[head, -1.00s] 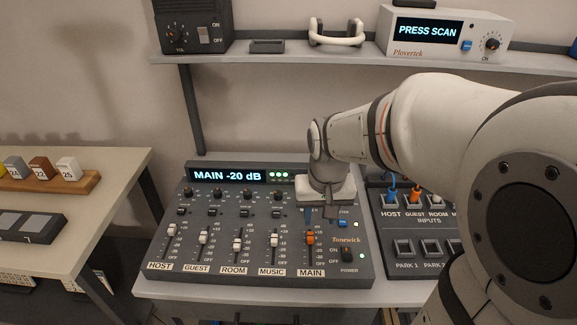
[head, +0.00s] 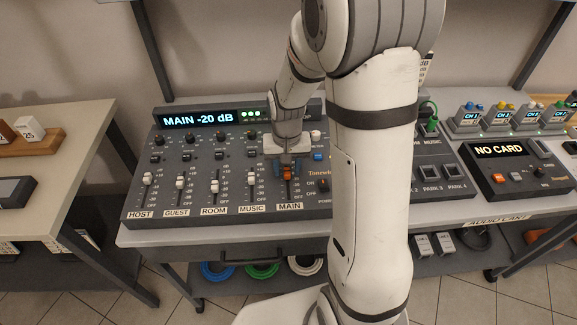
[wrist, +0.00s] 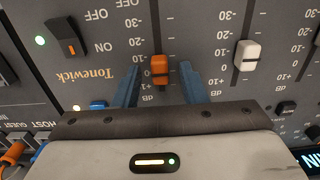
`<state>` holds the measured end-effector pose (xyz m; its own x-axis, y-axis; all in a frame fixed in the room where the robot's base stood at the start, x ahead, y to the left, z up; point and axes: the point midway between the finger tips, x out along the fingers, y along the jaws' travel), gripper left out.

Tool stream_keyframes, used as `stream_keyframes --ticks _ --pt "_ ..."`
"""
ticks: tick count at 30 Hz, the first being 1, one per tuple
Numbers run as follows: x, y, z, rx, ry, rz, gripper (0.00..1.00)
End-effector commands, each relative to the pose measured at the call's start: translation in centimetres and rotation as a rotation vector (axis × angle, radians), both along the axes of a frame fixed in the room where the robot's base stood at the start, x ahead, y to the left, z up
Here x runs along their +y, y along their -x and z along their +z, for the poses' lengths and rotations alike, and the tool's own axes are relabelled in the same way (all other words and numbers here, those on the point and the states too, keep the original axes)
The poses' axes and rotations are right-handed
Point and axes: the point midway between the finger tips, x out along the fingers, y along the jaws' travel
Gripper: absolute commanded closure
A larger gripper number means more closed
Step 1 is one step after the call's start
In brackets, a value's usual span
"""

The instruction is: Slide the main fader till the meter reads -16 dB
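The orange main fader cap (head: 287,173) sits in the rightmost slot, above the MAIN label (head: 290,206). My gripper (wrist: 160,75) is over the main fader, with one blue finger on each side of the cap. A gap shows between each finger and the cap, so it is open and holds nothing. In the head view my gripper (head: 286,165) partly hides the upper main slot.
White fader caps stand to the left, the MUSIC cap (head: 250,176) closest. The power switch (head: 323,185) is just right of the main slot. A patch panel and a card unit reading "NO CARD" (head: 500,150) stand farther right.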

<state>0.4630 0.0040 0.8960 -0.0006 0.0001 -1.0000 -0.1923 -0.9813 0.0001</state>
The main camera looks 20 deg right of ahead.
Motion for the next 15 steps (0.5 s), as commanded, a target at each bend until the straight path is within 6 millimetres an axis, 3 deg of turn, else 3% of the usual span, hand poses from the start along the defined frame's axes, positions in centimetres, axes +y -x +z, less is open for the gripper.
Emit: stream_keyframes --ticks 9,15 --pt "-0.04 0.02 -0.4 0.0 0.0 -0.001 0.62" --pt "-0.06 0.01 -0.38 0.0 0.0 -0.001 0.78"
